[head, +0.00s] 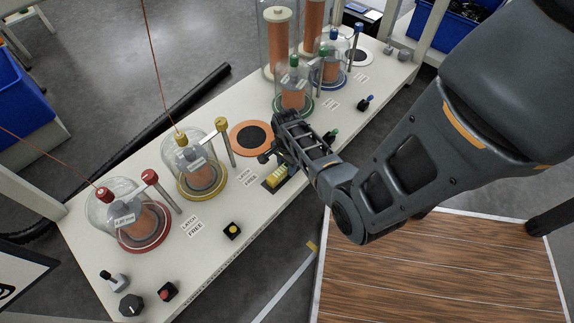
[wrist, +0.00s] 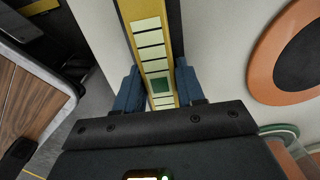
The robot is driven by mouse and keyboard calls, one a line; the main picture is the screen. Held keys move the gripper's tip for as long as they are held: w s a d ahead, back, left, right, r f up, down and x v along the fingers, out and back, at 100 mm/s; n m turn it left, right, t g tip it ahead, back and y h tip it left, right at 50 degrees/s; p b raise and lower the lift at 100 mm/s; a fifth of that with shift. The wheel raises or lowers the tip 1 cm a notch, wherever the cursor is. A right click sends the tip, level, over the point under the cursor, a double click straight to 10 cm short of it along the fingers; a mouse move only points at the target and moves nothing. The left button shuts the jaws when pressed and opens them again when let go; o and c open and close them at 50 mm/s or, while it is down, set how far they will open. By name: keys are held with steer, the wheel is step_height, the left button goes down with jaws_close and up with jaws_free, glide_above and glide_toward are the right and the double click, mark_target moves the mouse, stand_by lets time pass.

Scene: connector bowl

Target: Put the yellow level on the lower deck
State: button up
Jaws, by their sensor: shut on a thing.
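The yellow level (wrist: 150,35) is a long yellow bar with cream segments and a green square window. It runs between the two blue fingers of my gripper (wrist: 160,88) in the wrist view, and the gripper is shut on it. In the head view part of the level (head: 277,176) shows at the bench's front edge, beside my gripper (head: 283,150). My gripper and wrist hide the rest of it. I cannot tell whether it touches the bench. A wood-planked surface (head: 440,265) lies lower than the bench at right; I cannot tell whether it is the lower deck.
The white bench (head: 100,255) holds glass domes with red (head: 130,222), yellow (head: 200,175) and green (head: 293,88) fittings. An orange ring (head: 250,138) lies just behind my gripper. A yellow-topped button (head: 232,230) stands near the front edge. Latch labels (head: 193,227) lie between.

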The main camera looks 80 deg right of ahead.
steer(key=shift+f, duration=0.15)
steer(key=o, duration=1.2)
step_height(320, 180, up, 12)
steer(key=p, duration=0.6)
steer(key=s+a+r+n+t+h, duration=0.25)
steer(key=a+n, duration=0.35)
steer(key=a, duration=0.4)
steer(key=s+a+r+n+t+h, duration=0.1)
steer(key=a+r+n+t, duration=0.3)
steer(key=a+n, duration=0.4)
steer(key=s+a+r+n+t+y, duration=0.1)
steer(key=s+a+r+n+t, duration=0.1)
steer(key=r, duration=0.7)
steer(key=s+a+r+n+t+y, duration=0.1)
steer(key=s+a+r+n+t, duration=0.1)
steer(key=a+r+n, duration=0.3)
steer(key=s+a+r+n+t+y, duration=0.1)
steer(key=a+r, duration=0.6)
steer(key=r, duration=0.7)
steer(key=shift+s+n+t+y, duration=0.15)
steer(key=shift+s+n+t, duration=0.35)
steer(key=shift+t, duration=0.4)
steer(key=shift+s+n+t+y, duration=0.1)
steer(key=shift+s+n+t, duration=0.2)
steer(key=shift+n+t, duration=0.5)
